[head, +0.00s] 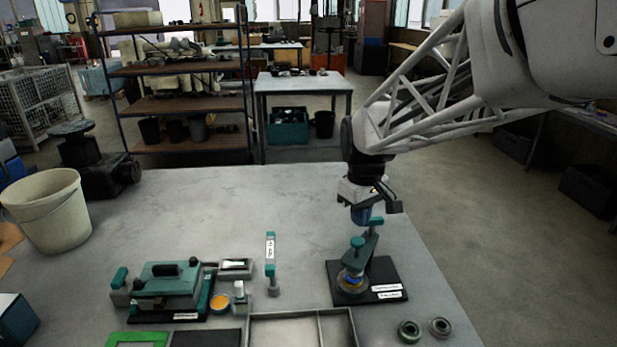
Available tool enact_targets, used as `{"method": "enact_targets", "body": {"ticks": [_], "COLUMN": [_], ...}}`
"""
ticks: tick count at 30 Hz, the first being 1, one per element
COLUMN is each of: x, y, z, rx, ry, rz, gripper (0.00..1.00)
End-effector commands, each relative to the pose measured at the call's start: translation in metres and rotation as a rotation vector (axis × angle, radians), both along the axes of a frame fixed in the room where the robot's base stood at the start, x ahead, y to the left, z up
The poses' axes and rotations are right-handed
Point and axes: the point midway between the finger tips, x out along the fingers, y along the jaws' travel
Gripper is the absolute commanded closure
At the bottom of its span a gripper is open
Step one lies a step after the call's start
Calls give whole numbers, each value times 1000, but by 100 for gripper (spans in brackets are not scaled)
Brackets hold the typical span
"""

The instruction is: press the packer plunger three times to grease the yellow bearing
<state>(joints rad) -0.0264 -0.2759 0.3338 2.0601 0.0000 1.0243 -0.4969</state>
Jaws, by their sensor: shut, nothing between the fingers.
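The bearing packer stands on a black base plate (390,272) with white labels, on the right part of the bench. Its green plunger knob (357,243) sits on top at the front, beside a dark green upright arm (368,250). Low in the packer, a small yellow and blue band (351,277) shows above a grey round cup (350,289); the yellow looks like the bearing, but it is mostly hidden. My gripper (361,216) points down just above and behind the plunger knob, with its fingers shut and empty. I cannot tell whether it touches the packer.
A green vise-like fixture (170,280) stands at the left, with an orange-filled tin (220,302) beside it. A green upright tool (270,258) stands left of the packer. A divided grey tray (300,316) lies in front, with rings (409,331) to its right. The bench behind is clear.

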Motion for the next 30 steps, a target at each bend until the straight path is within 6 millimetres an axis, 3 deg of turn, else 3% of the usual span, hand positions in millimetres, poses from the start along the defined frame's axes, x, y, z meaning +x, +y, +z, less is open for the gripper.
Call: {"method": "enact_targets", "body": {"ticks": [9, 23, 30], "x": [0, 0, 0], "y": [0, 0, 0], "z": [22, 25, 38], "rx": [0, 0, 0], "ry": [-1, -1, -1], "rz": [0, 0, 0], "gripper": [100, 100, 100]}}
